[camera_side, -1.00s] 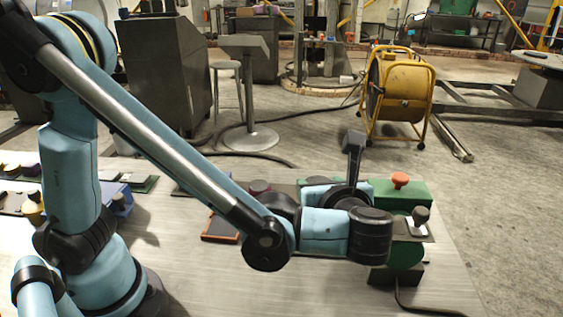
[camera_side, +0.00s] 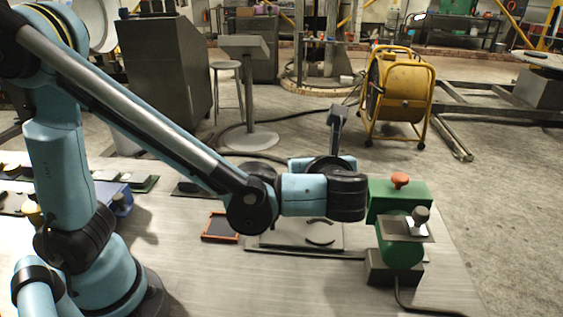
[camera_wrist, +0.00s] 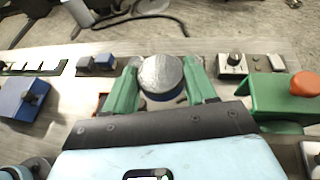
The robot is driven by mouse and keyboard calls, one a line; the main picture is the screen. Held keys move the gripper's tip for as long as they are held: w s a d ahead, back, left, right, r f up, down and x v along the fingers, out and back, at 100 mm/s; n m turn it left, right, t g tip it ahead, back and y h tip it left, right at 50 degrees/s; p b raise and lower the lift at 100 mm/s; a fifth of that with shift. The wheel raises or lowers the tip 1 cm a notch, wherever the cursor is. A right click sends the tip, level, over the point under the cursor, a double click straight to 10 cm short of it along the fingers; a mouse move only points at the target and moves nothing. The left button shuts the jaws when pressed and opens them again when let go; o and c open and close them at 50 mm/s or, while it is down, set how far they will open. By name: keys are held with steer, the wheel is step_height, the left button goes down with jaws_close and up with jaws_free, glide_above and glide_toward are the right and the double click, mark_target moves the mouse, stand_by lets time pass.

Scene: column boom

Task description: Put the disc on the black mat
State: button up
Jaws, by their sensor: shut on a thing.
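My gripper (camera_wrist: 160,85) has two green fingers shut on the disc (camera_wrist: 160,72), which has a worn silver top and a dark blue side. In the side view the fingers and disc are hidden behind my wrist. A flat, dark square with an orange rim, which looks like the black mat (camera_side: 220,228), lies on the table left of my wrist in the side view. In the wrist view a bit of orange shows beside the left finger; I cannot tell if it is the mat's rim. The disc's height above the table cannot be told.
A green box with an orange button (camera_side: 400,181) stands at the right, with a grey-knobbed lever (camera_side: 420,215) in front. A pale plate with dark curved marks (camera_side: 310,235) lies below my wrist. A white knob box (camera_wrist: 232,65) and a blue block (camera_wrist: 28,97) also stand on the table.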

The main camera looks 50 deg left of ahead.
steer(key=s+d+f, duration=0.5)
steer(key=d, duration=0.5)
steer(key=shift+f+n+y, duration=0.3)
glide_above(322, 238)
step_height(322, 238, down, 7)
steer(key=shift+r, duration=0.1)
steer(key=shift+w+f, duration=0.1)
steer(key=shift+f, duration=1.8)
steer(key=shift+f, duration=0.2)
steer(key=o, duration=1.4)
steer(key=shift+c, duration=0.2)
